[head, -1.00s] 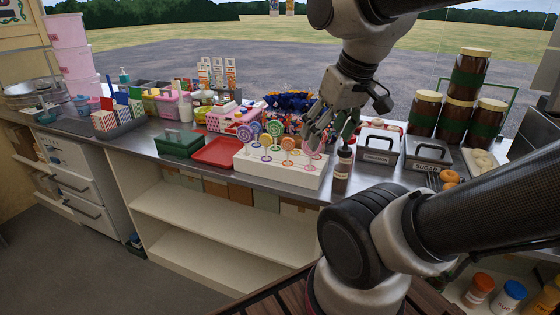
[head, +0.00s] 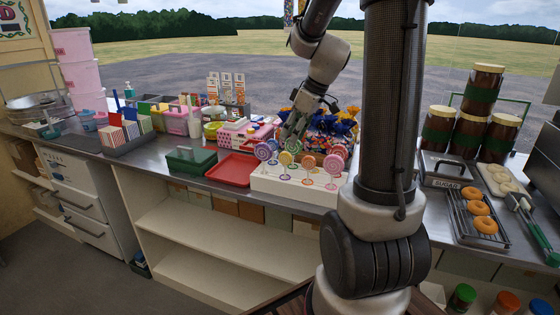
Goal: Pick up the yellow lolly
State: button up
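A white lolly stand (head: 290,188) on the steel counter holds several upright round swirl lollies. The yellow lolly (head: 294,146) seems to be the one in the back row, close under my gripper; it is small and partly hidden, so its colour is not certain. A purple lolly (head: 263,151), a green lolly (head: 285,159), an orange lolly (head: 308,162) and a red lolly (head: 333,164) stand around it. My gripper (head: 291,136) points down over the back of the stand with its fingers apart. I cannot tell whether it touches a lolly.
A red tray (head: 232,170) and a green box (head: 191,160) stand left of the lolly stand. Wrapped sweets (head: 335,130) lie behind it. A sugar bin (head: 446,170), a doughnut rack (head: 470,225) and stacked jars (head: 470,125) stand to the right. My arm hides part of the counter.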

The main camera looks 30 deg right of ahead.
aim_at(286, 152)
jog(key=shift+n, duration=0.5)
jog(key=x, duration=0.8)
jog(key=shift+s+d, duration=0.1)
jog(key=shift+d, duration=0.1)
grip_shut()
